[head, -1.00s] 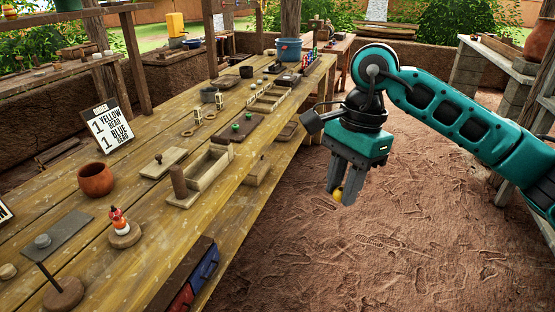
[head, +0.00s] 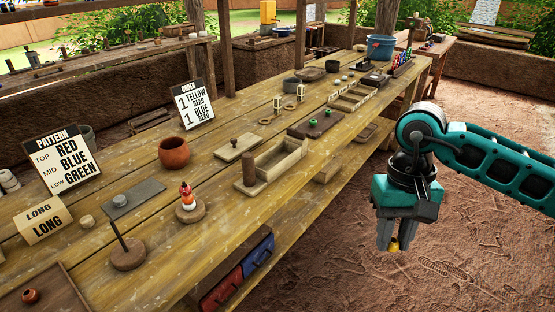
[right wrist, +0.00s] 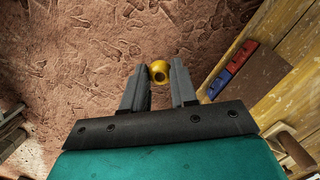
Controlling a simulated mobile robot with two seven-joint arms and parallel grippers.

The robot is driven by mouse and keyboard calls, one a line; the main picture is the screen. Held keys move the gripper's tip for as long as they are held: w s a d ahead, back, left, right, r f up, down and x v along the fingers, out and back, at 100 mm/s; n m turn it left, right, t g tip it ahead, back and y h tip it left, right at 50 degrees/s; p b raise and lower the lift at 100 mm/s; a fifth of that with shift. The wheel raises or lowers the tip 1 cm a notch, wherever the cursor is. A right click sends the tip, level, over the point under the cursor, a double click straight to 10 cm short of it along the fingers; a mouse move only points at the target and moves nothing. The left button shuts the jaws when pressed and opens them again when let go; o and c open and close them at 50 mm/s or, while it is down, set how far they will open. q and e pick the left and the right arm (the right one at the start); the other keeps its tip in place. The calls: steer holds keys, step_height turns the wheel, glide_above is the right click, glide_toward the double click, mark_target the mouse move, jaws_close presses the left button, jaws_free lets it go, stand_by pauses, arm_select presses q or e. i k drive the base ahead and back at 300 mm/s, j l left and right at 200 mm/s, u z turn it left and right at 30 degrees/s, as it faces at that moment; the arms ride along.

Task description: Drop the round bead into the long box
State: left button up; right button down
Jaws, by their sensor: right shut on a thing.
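My right gripper (head: 391,243) hangs over the dirt floor, to the right of the table, pointing down. It is shut on a small yellow bead (head: 393,247). In the right wrist view the yellow bead (right wrist: 159,71) sits between the fingertips, with a dark hole in its face. An open wooden box (head: 278,158), long and narrow, lies near the table's front edge, with an upright brown peg at its near end. A folded card reading LONG (head: 42,220) stands at the left. Which box the card refers to is not clear. My left gripper is out of view.
The wooden table (head: 200,236) carries an orange pot (head: 173,152), a stacked figure on a round base (head: 187,197), an upright rod (head: 122,242) and signs. Red and blue drawers (head: 238,277) sit under its edge. Open floor lies right of the table.

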mark_target(281, 165)
steer(key=i+l, duration=0.7)
steer(key=l, duration=0.25)
steer(key=i+l+u, duration=0.1)
steer(key=i+l, duration=0.25)
steer(key=u, duration=0.4)
steer(key=l+u, duration=0.1)
steer(key=u, duration=0.75)
steer(key=l+u, duration=0.1)
steer(key=u, duration=0.75)
